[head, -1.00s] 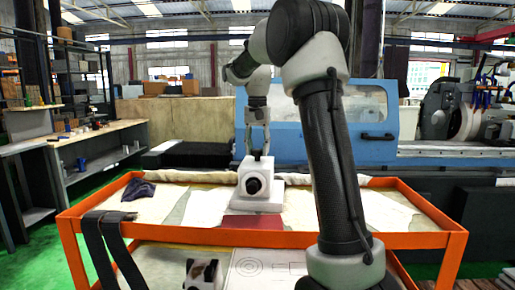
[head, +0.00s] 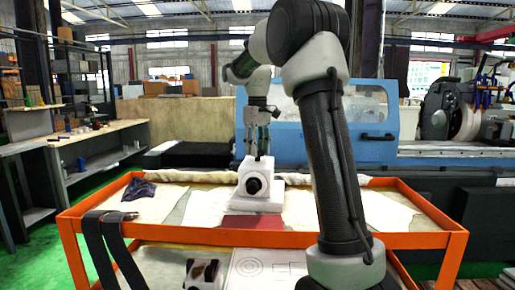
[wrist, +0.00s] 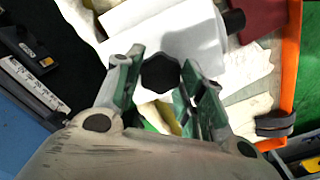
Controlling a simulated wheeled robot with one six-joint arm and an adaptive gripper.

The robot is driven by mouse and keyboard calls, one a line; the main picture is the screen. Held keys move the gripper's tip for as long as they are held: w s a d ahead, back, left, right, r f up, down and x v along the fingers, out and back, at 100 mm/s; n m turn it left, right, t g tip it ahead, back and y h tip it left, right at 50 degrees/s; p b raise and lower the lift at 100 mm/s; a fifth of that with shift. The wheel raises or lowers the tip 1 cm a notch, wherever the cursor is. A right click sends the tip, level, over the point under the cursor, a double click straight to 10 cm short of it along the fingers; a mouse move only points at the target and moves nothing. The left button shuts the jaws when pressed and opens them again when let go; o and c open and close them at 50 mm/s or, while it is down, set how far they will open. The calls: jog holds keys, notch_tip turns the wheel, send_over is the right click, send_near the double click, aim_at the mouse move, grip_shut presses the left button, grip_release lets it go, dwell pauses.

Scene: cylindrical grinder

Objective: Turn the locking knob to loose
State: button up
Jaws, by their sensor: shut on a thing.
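The locking knob (wrist: 160,73) is black and lobed and sits on the top of a white block. It shows between my gripper's green-padded fingers in the wrist view. The white block (head: 262,202) stands upright on the cloth-covered cart, with a black round part (head: 254,185) on its front face. My gripper (head: 257,152) points straight down onto the block's top; its fingers also show in the wrist view (wrist: 164,66), one on each side of the knob and shut on it. The knob is hard to make out in the head view, and its marking cannot be read.
The orange-edged cart (head: 400,240) carries white cloths, a dark blue rag (head: 139,189) and a red flat piece (head: 252,222) before the block. Dark straps (head: 105,235) hang over the front left. The blue grinder (head: 370,110) stands behind.

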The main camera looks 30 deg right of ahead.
jog(key=n, duration=0.4)
jog(key=shift+r+n, duration=0.1)
jog(key=shift+n, duration=2.1)
jog(key=o, duration=1)
notch_tip(320, 180, up, 12)
jog(key=shift+f, duration=0.1)
